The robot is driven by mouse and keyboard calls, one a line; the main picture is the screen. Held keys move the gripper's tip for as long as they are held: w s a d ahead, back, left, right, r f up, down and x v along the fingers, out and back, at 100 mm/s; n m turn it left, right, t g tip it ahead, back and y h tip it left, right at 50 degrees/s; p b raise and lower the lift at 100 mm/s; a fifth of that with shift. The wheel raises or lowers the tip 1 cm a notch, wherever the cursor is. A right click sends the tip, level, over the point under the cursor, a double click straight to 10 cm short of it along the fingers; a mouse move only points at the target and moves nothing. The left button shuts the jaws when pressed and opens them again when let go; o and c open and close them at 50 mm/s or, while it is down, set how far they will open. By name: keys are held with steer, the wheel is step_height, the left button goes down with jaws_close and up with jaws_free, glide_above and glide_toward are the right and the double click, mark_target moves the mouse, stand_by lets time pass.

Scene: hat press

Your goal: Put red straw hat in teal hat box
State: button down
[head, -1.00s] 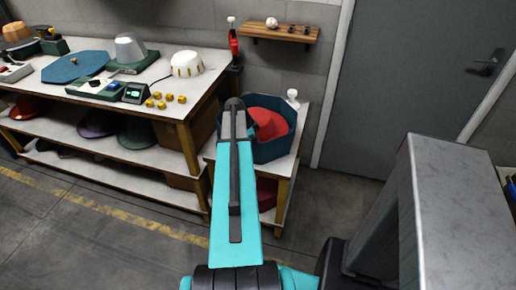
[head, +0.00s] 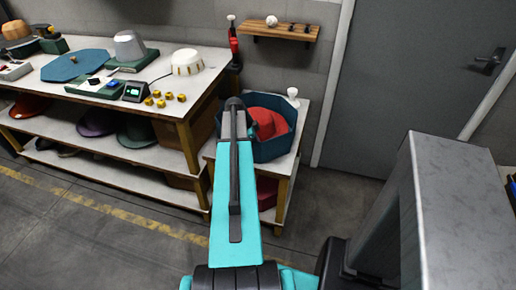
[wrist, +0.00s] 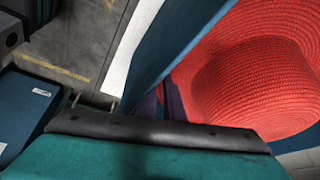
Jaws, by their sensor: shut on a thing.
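The red straw hat (head: 270,124) is inside the rim of the teal hat box (head: 277,149) on a small side table. In the wrist view the hat (wrist: 255,85) fills the upper right, with its round crown and brim showing, beside the box's dark blue-teal wall (wrist: 168,45). My gripper (head: 252,131) is at the box's left side, mostly hidden behind my arm in the head view. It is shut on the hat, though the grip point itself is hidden. I cannot tell whether the hat touches the box floor.
A long workbench (head: 190,92) with hat forms and yellow blocks stands to the left, with more hats on its lower shelves. A small white object (head: 292,93) stands behind the box. A wooden wall shelf (head: 280,32) hangs above. The floor in front is clear.

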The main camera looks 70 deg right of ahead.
steer(key=c, duration=1.8)
jaws_free()
steer(key=b+v, duration=0.1)
steer(key=v, duration=1.2)
steer(key=shift+r+b, duration=0.35)
steer(key=shift+w, duration=0.1)
